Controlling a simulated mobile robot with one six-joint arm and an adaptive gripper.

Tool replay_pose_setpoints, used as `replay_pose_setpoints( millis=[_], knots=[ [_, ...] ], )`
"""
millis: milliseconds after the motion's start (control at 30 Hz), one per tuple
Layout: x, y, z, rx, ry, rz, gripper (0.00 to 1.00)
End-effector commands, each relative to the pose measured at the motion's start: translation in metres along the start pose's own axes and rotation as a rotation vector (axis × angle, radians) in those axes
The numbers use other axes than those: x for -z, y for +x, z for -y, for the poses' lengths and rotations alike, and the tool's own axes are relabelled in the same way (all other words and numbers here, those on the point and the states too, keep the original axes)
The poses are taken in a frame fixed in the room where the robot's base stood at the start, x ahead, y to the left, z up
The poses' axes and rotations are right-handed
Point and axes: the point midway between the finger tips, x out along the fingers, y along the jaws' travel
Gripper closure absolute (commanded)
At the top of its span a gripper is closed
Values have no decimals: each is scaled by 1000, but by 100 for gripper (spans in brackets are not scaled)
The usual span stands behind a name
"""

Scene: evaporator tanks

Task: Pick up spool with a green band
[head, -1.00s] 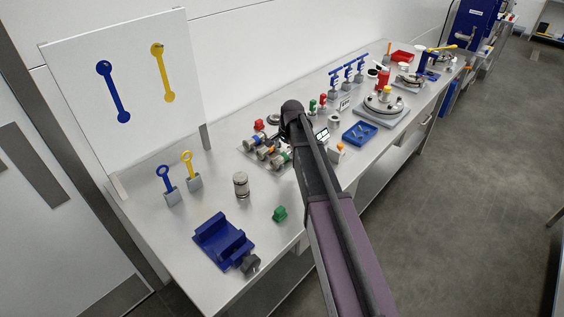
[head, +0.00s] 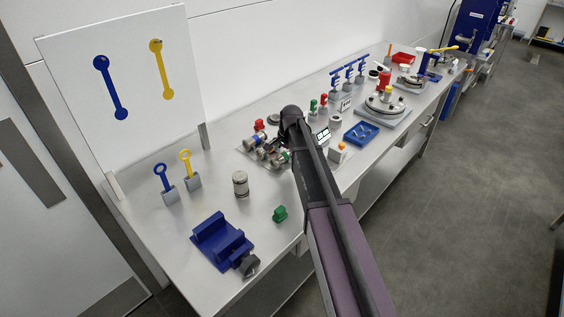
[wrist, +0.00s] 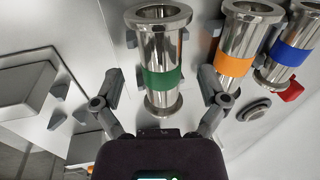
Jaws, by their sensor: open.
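The spool with a green band (wrist: 163,80) is a shiny metal tube with flanged ends, seen in the wrist view. My gripper (wrist: 160,92) is open, with one finger on each side of this spool. The fingers look apart from the tube, and the orange-banded spool stands close to the right finger. In the head view the green-banded spool (head: 283,157) is partly hidden by my arm, at the near end of a row of spools.
The orange-banded spool (wrist: 236,66) and blue-banded spool (wrist: 289,56) lie to the right in the wrist view.

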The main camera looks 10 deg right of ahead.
Motion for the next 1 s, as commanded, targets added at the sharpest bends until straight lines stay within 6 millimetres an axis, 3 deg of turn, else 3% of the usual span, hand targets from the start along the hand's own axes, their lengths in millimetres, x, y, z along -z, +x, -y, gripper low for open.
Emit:
replay_pose_setpoints(
  millis=[100,300,967,1000],
  knots=[
    [0,13,-1,0,0,0,7],
    [0,22,0,0,0,0,7],
    [1,22,-1,0,2,0,7],
    [1,22,-1,0,2,0,16]
  ],
)
